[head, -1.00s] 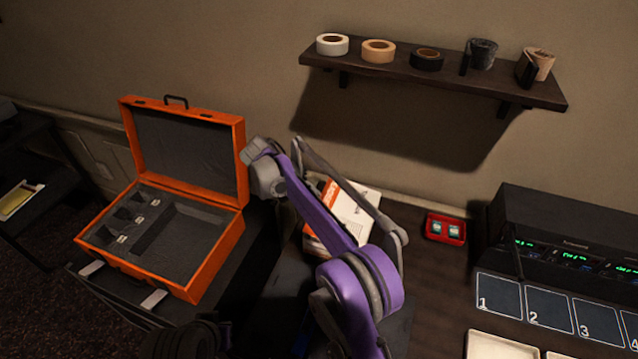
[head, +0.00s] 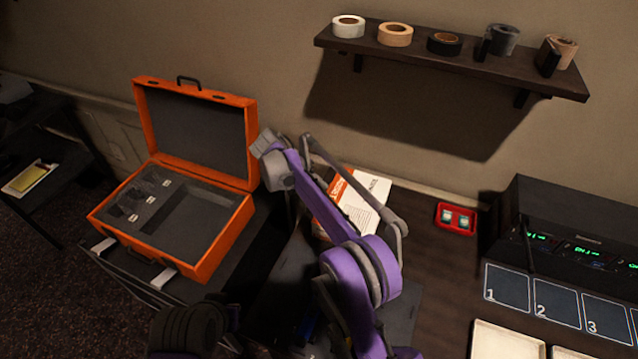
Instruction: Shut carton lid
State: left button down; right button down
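A white and orange carton (head: 375,205) with print on it stands on the desk, behind my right arm. The arm crosses in front of it, so much of the carton is hidden, and I cannot tell how its lid stands. My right gripper (head: 268,147) is at the grey far end of the purple arm, up and left of the carton in the picture, in front of the orange case's right edge. Its fingers do not show clearly enough to tell open from shut. My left gripper cannot be made out.
An open orange case (head: 205,262) with grey foam stands left. A red tray (head: 456,218) with two small items lies right of the carton. A black console (head: 565,225) and numbered cards (head: 507,288) are at right.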

jog(key=shift+s+d+f, duration=0.1)
jog(key=shift+d+f, duration=0.05)
jog(key=shift+f, duration=0.05)
jog(key=v, duration=1)
jog(key=shift+s+d+r, duration=0.2)
jog(key=shift+s+r, duration=0.05)
jog(key=shift+r, duration=0.1)
